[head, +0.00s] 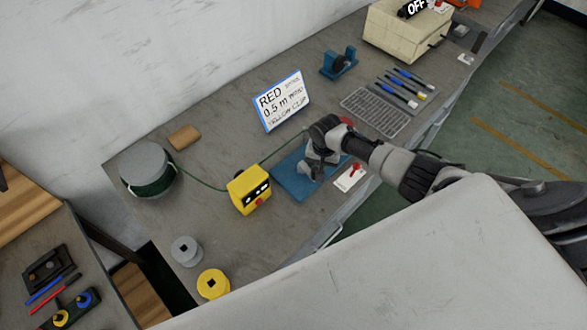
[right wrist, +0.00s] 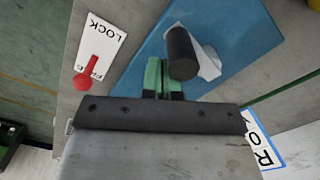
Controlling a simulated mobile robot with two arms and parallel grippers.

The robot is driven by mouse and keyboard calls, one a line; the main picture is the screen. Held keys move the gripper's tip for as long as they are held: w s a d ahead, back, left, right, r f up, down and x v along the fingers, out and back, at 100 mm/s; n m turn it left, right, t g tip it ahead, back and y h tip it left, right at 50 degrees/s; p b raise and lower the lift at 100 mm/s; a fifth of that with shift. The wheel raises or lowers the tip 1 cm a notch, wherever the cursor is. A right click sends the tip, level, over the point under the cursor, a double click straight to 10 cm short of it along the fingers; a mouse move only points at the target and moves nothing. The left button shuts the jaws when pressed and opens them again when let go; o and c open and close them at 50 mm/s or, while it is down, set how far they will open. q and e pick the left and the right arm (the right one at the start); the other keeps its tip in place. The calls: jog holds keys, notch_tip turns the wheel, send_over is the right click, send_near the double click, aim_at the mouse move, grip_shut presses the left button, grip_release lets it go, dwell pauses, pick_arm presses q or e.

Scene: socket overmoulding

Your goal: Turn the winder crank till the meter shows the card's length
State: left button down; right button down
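The winder has a blue base (head: 290,183) and a grey crank with a dark upright handle (right wrist: 182,52). The yellow meter (head: 250,190) stands left of it; its dark display is too small to read. The white card (head: 282,102) behind reads RED, 0.5 m wire, yellow clip. My right gripper (head: 318,165) is over the winder. In the right wrist view its green fingertips (right wrist: 163,76) are close together with a thin gap. The handle overlaps the right finger and is not between them; contact cannot be told. My left gripper is out of view.
Green wire (head: 205,180) runs from the spool (head: 150,170) through the meter toward the winder. A LOCK/FREE plate with a red lever (right wrist: 88,75) sits beside the winder. A grey reel (head: 186,250) and yellow reel (head: 213,284) stand at the near left. A wire rack (head: 376,112) lies right.

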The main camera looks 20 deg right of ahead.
jog(key=shift+w+d+b, duration=0.5)
jog(key=shift+b, duration=0.1)
notch_tip(320, 180, up, 2)
jog(key=p, duration=0.2)
jog(key=shift+r+p, duration=0.25)
jog(key=shift+p, duration=0.05)
jog(key=shift+r, duration=2.25)
jog(key=shift+s, duration=0.1)
